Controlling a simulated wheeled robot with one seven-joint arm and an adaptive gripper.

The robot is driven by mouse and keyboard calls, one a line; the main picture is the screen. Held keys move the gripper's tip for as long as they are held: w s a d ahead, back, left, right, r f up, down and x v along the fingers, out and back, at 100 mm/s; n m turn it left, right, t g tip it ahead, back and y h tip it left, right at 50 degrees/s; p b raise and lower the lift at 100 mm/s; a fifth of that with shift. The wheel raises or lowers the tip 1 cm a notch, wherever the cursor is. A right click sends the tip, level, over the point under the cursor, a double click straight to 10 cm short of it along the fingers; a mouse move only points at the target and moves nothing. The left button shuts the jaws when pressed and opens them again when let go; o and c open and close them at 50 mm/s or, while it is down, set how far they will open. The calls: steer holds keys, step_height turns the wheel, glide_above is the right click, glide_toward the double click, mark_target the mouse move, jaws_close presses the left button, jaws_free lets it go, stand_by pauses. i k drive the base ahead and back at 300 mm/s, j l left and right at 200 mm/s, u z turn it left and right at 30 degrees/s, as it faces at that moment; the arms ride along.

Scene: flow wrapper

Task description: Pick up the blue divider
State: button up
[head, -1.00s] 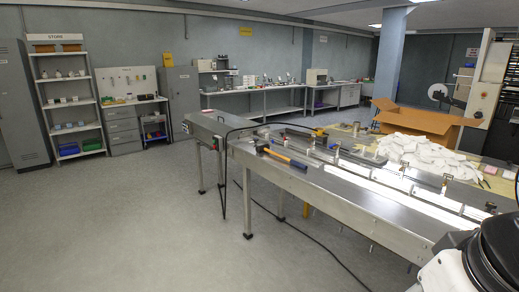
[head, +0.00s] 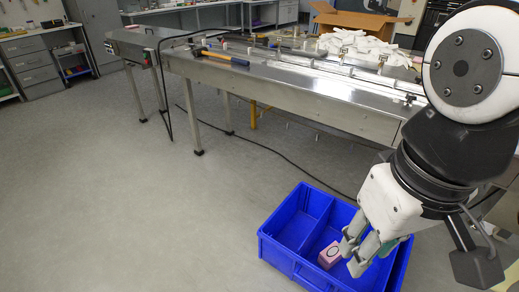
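A blue crate (head: 277,262) stands low in front of me in the head view. An upright blue divider (head: 318,226) inside it separates a left compartment from a right one. My gripper (head: 351,260) reaches down over the right compartment, to the right of the divider and apart from it in the picture. Its two fingers show apart, with a small gap and nothing visible between them. A pink box (head: 330,255) with a dark ring on top lies in the crate just left of the fingertips. My gripper and arm hide part of the crate's right side.
A long metal machine table (head: 270,88) stands behind the crate, with an orange-handled hammer (head: 222,58) on it. White items (head: 355,43) are heaped near an open cardboard box (head: 360,22). A black cable (head: 270,150) lies on the floor. The left floor is clear.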

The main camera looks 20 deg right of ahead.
mark_target(381, 281)
steer(key=k+l+z, duration=0.1)
steer(key=l, duration=0.55)
steer(key=k+l, duration=0.1)
steer(key=l, duration=0.55)
steer(key=k+l+z, duration=0.15)
steer(key=l, duration=0.55)
